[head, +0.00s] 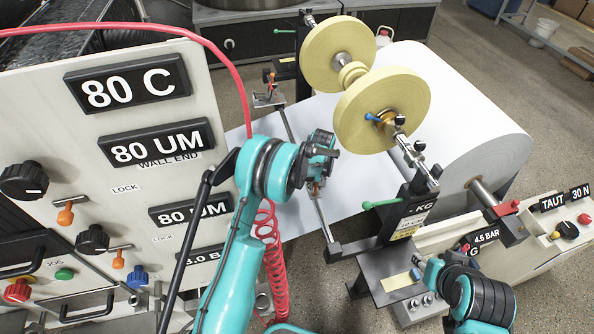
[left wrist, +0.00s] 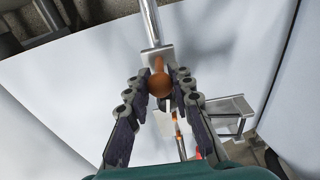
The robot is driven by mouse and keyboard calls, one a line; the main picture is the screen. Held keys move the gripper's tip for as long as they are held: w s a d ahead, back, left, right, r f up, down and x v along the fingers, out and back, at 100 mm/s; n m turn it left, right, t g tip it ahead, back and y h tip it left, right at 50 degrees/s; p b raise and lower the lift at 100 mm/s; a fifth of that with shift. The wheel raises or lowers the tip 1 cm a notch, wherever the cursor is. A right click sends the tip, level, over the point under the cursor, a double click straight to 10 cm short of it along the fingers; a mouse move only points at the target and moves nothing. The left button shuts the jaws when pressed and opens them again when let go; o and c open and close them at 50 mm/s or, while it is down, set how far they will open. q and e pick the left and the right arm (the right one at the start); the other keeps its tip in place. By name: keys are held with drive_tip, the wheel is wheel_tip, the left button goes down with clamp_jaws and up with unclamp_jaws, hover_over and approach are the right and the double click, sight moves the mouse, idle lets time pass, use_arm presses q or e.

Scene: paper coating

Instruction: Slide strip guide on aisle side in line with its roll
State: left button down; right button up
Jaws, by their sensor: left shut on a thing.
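The aisle-side strip guide is a small metal bracket with an orange-brown knob (left wrist: 158,84) on a metal rod (left wrist: 150,22). In the left wrist view both fingers of my left gripper (left wrist: 160,92) close around the knob. In the head view my left gripper (head: 318,172) is over the rod (head: 322,222), hiding most of the guide. The near yellow roll (head: 382,108) is up and right of the gripper, on a shaft with a farther yellow roll (head: 338,54). My right gripper (head: 428,274) is low at the right; its fingers are unclear.
A wide white web comes off a large paper roll (head: 470,100) and passes below the rod. A control panel (head: 130,185) with knobs stands at left. A black post with a green lever (head: 382,204) stands near the rod's near end. A red hose (head: 225,55) arches overhead.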

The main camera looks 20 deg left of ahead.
use_arm(q)
drive_tip(key=shift+s+d+b, duration=0.2)
drive_tip(key=shift+s+d, duration=0.6)
drive_tip(key=shift+s, duration=0.4)
drive_tip(key=shift+s+d+b, duration=0.2)
drive_tip(key=shift+s+d, duration=0.65)
drive_tip(key=shift+s, duration=0.35)
drive_tip(key=shift+s+d+b, duration=0.2)
drive_tip(key=shift+s+d, duration=0.6)
drive_tip(key=shift+s, duration=0.4)
drive_tip(key=c, duration=1.3)
unclamp_jaws()
drive_tip(key=s+a+r+m+t+p, duration=0.1)
drive_tip(key=s+r, duration=0.2)
drive_tip(key=r, duration=0.8)
drive_tip(key=s+r+p, duration=0.2)
drive_tip(key=s+r, duration=0.1)
drive_tip(key=r, duration=0.8)
drive_tip(key=s+a+r+m+t, duration=0.1)
drive_tip(key=s+m, duration=0.1)
drive_tip(key=s, duration=0.4)
drive_tip(key=s+a+r+m+t, duration=0.2)
drive_tip(key=s, duration=0.4)
drive_tip(key=s+a+r+m+t, duration=0.1)
drive_tip(key=s+a+t, duration=0.1)
drive_tip(key=s, duration=0.4)
drive_tip(key=shift+s+a+r+m+h, duration=0.2)
drive_tip(key=shift+m+h, duration=0.1)
drive_tip(key=shift+m, duration=0.1)
